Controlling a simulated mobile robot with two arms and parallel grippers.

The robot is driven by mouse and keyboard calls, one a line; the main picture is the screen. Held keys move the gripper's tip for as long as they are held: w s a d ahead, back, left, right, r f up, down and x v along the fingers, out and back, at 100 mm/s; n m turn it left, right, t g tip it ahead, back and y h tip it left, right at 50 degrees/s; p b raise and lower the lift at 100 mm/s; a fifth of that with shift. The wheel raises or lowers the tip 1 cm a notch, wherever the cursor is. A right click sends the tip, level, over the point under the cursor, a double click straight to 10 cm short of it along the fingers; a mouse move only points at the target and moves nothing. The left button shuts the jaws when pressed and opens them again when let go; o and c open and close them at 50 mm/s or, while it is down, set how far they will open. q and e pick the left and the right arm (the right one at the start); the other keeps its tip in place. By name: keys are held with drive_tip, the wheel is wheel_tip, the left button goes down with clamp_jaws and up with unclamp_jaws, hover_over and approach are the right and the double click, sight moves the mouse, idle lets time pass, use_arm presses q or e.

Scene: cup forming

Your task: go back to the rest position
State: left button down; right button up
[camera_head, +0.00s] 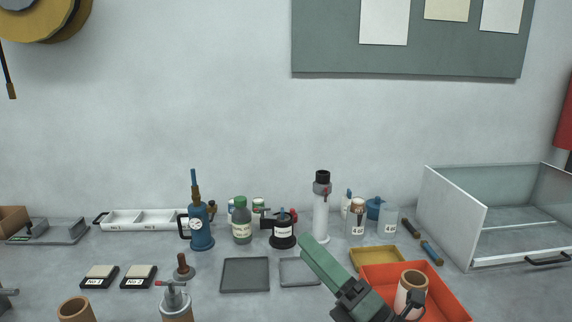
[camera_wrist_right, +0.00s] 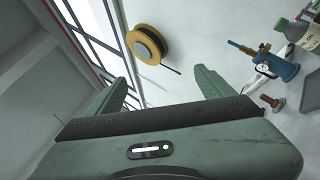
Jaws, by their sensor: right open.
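My right gripper (camera_head: 309,243) reaches in from the lower right over the bench, its green fingers pointing up and to the left. In the right wrist view the gripper (camera_wrist_right: 160,78) shows its two green fingers spread wide with nothing between them. A brown cup-like piece (camera_head: 411,288) stands in the red tray (camera_head: 452,303), to the right of my right wrist and apart from the fingers. My left gripper is in neither view.
A white cylinder (camera_head: 321,222) with a black top stands behind the right gripper. Dark flat trays (camera_head: 245,275) lie to its left. A glass-sided box (camera_head: 452,217) stands at the right. A blue torch-like tool (camera_head: 201,234) and bottles (camera_head: 241,224) line the back.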

drive_tip(key=d+f+m+t+h, duration=0.2)
drive_tip(key=d+f+m+h, duration=1.2)
drive_tip(key=m, duration=0.7)
drive_tip(key=s+d+f+m+g+h, duration=0.2)
drive_tip(key=s+f+m+g+h, duration=0.25)
drive_tip(key=f, duration=0.45)
drive_tip(key=s+f+m+g+y, duration=0.1)
drive_tip(key=s+f+m+g, duration=0.2)
drive_tip(key=s+f+g, duration=0.55)
drive_tip(key=s+f+m+g+y, duration=0.1)
drive_tip(key=s+f+m, duration=0.3)
drive_tip(key=s, duration=0.9)
wheel_tip(320, 180, down, 25)
drive_tip(key=g, duration=0.1)
drive_tip(key=s+d+f+n+g, duration=0.1)
drive_tip(key=s+d+f, duration=0.2)
drive_tip(key=s+f, duration=1.5)
drive_tip(key=shift+f+g, duration=0.15)
drive_tip(key=shift+g, duration=0.25)
